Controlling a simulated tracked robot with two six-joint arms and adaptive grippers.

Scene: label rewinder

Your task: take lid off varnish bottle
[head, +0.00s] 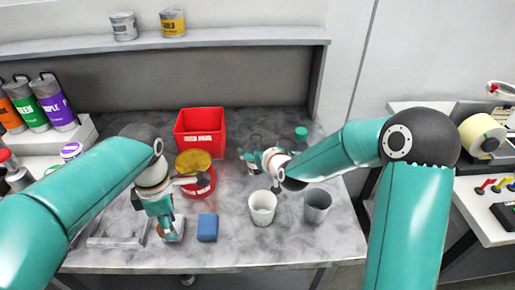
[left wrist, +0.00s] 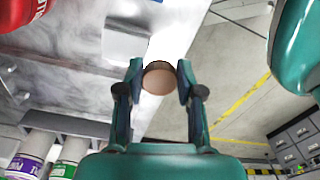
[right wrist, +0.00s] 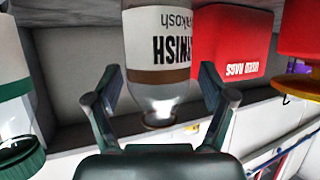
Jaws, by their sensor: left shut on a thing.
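The varnish bottle (right wrist: 160,50) is in the right wrist view, its label upside down in the picture. Its bare neck (right wrist: 160,116) shows no lid. In the head view the bottle is largely hidden by my right gripper (head: 252,158). My right gripper (right wrist: 160,80) is open, with one finger on each side of the bottle and narrow gaps beside it. My left gripper (left wrist: 158,80) is shut on a small round tan-and-brown piece (left wrist: 159,79) that looks like the lid. In the head view my left gripper (head: 168,226) is low near the table's front left.
A red bin (head: 200,124) and a red can with a yellow top (head: 194,162) stand behind my left gripper. A blue block (head: 207,228), a white cup (head: 262,206) and a grey cup (head: 317,204) are near the front. A green-capped jar (head: 301,133) stands behind.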

